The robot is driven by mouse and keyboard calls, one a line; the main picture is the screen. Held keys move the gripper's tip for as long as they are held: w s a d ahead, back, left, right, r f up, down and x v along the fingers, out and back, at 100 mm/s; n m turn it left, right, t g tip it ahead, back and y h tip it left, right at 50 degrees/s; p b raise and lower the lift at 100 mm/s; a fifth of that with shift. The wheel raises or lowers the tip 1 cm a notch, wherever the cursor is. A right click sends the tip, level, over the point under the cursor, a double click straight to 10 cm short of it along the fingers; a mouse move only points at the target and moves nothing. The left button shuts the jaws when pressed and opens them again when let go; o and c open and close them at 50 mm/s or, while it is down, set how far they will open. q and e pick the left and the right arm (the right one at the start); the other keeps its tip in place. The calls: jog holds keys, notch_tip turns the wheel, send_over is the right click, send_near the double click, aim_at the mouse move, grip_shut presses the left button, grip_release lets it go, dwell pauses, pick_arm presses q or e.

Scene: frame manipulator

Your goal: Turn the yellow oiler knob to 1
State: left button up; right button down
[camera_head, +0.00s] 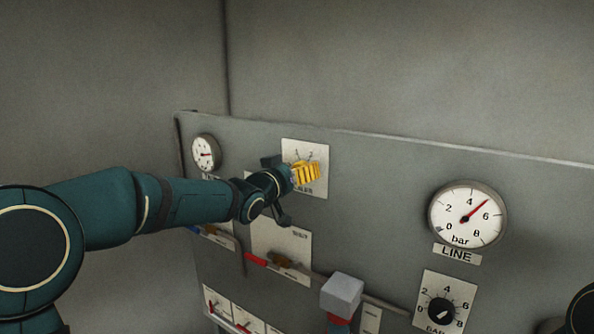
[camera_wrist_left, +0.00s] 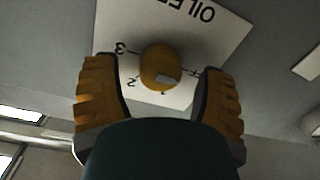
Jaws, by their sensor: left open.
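The yellow oiler knob (camera_wrist_left: 158,58) is round and sits on a white plate (camera_wrist_left: 122,22) marked OILER, upside down in the left wrist view. A pale mark on the knob lies on its lower right side, near the 1; I cannot tell its exact setting. My left gripper (camera_wrist_left: 160,98) is open, with one yellow ribbed finger on each side of the knob and visible gaps between. In the head view the left gripper (camera_head: 300,174) is in front of the oiler plate (camera_head: 318,152) and hides the knob. My right gripper is not seen.
The grey panel (camera_head: 375,185) carries a small gauge (camera_head: 206,153) at left, a LINE gauge (camera_head: 467,215) and a black bar knob (camera_head: 441,311) at right. Below the gripper is a red-handled valve (camera_head: 257,259). A grey block (camera_head: 342,293) juts out lower down.

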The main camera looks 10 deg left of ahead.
pick_arm(q)
jog(key=c, duration=1.2)
jog(key=shift+s+d+m+b, duration=0.1)
jog(key=shift+m+b, duration=1.95)
jog(key=shift+m, duration=0.95)
jog(key=shift+s+d+m+b, duration=0.1)
jog(key=shift+m+b, duration=1.9)
jog(key=shift+m, duration=1)
